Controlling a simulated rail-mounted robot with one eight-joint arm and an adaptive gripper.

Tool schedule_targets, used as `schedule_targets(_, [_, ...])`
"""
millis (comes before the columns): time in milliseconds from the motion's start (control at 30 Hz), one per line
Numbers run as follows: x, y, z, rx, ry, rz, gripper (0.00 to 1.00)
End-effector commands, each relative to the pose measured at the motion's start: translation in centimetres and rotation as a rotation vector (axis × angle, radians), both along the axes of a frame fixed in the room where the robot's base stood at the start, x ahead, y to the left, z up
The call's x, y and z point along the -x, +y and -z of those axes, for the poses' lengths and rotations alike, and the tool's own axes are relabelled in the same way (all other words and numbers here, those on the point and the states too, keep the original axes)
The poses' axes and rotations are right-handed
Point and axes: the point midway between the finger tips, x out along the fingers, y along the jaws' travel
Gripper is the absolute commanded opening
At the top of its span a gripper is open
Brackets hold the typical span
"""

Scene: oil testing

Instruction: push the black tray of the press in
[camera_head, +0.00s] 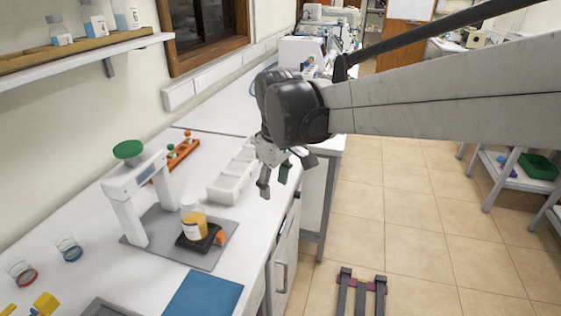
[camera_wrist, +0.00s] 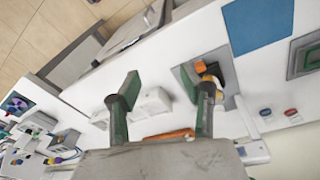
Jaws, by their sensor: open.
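The press (camera_head: 125,205) is a white frame with a green knob on top, standing on a grey base plate at the left of the head view. Its black tray (camera_head: 207,245) sits out on the plate in front of the frame, with an orange handle (camera_head: 220,239) at its right end. A jar of yellow liquid (camera_head: 194,222) stands upright on the tray. My gripper (camera_head: 284,176) is open and empty, up and to the right of the tray, apart from it. In the wrist view, the right finger partly hides the press plate (camera_wrist: 188,78) and tray.
Two small beakers (camera_head: 68,249) stand at left. The counter's right edge is near my gripper.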

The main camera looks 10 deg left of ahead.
Motion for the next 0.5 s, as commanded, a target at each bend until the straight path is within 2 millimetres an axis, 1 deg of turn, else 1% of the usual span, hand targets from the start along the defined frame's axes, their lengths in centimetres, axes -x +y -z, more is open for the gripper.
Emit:
schedule_targets(33, [-0.1,2.2,0.6,0.014,0.013,-0.048,0.41])
schedule_targets(100, [0.0,4.9,1.5,0.031,0.032,-0.111,0.41])
schedule_targets(167, [0.2,7.1,2.3,0.047,0.047,-0.165,0.41])
schedule_targets(200, [0.5,8.5,2.9,0.058,0.056,-0.198,0.41])
schedule_targets(300, [1.1,11.6,4.3,0.079,0.078,-0.273,0.41])
schedule_targets(400, [1.6,13.8,5.4,0.097,0.094,-0.328,0.41])
schedule_targets(500, [2.1,15.1,6.1,0.107,0.104,-0.364,0.41])
